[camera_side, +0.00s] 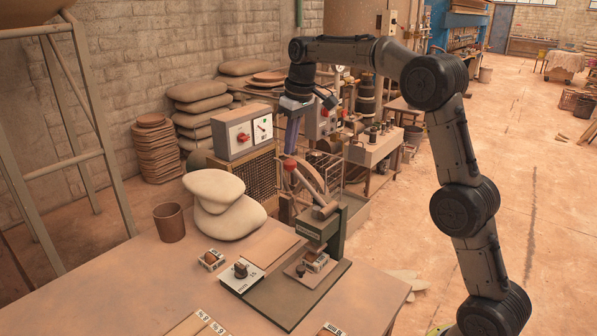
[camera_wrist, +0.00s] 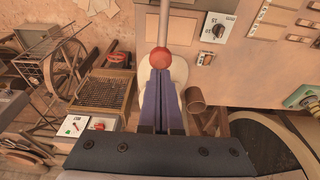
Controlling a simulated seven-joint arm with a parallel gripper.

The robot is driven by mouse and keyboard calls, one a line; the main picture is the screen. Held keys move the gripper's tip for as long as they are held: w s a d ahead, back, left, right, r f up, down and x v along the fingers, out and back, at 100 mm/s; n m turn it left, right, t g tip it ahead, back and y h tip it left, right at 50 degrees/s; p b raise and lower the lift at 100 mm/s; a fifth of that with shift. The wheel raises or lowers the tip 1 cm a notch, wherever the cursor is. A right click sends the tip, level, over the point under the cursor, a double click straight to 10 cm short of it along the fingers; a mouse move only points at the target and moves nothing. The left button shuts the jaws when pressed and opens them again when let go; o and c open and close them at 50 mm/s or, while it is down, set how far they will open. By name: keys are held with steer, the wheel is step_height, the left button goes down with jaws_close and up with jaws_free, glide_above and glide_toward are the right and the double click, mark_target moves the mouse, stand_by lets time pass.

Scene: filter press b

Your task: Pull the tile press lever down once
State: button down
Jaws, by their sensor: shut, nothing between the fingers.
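The green tile press (camera_side: 333,232) stands on the table. Its lever (camera_side: 306,185) slants up to the left from the press head and ends in a red knob (camera_side: 289,164). My gripper (camera_side: 289,150) points down with blue fingers shut and empty, its tips just above the knob. In the wrist view the shut fingers (camera_wrist: 160,74) end right at the red knob (camera_wrist: 161,58), with the lever rod (camera_wrist: 164,20) running away beyond it. I cannot tell whether the tips touch the knob. The press head is not clear in the wrist view.
A grey control box (camera_side: 243,131) stands behind the table.

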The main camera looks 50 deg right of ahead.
steer(key=shift+f, duration=0.15)
stand_by(0.3)
steer(key=shift+w+f, duration=0.2)
steer(key=shift+f, duration=0.45)
steer(key=shift+w+f, duration=0.2)
steer(key=shift+f, duration=0.5)
steer(key=shift+w+f, duration=0.25)
steer(key=shift+f, duration=0.35)
steer(key=shift+w+f, duration=0.2)
steer(key=shift+f, duration=0.5)
steer(key=shift+w+f, duration=0.25)
steer(key=shift+f, duration=0.35)
steer(key=shift+w+f, duration=0.2)
steer(key=shift+f, duration=0.55)
steer(key=shift+w, duration=0.1)
step_height(320, 180, up, 13)
stand_by(0.8)
